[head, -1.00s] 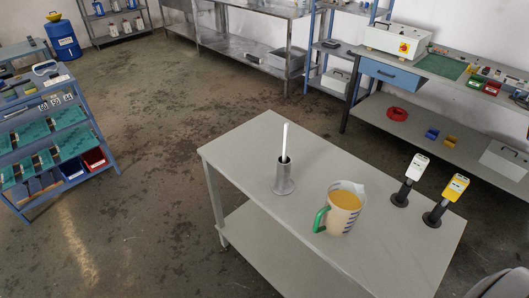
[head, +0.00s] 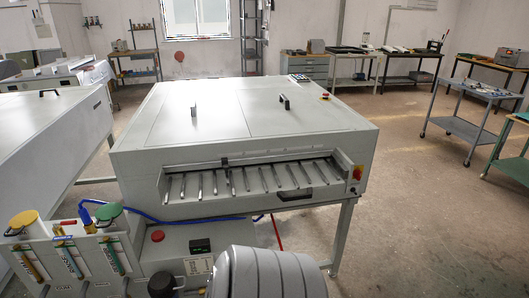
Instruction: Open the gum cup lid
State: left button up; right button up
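A unit with upright tubes and lettered labels stands at the lower left of the head view. On its top are a yellow round cap or lid (head: 23,219) at the left and a green one (head: 109,211) to its right. Both look tilted, and I cannot tell whether either is shut on its cup. Neither of my grippers is in view.
The large grey plate processor (head: 243,110) fills the middle, with two black handles on top and a slotted tray in front. A blue hose (head: 170,219) runs along its lower front. Open floor (head: 430,220) lies to the right.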

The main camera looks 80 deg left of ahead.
aim_at(25, 218)
jog(key=u, duration=4.55)
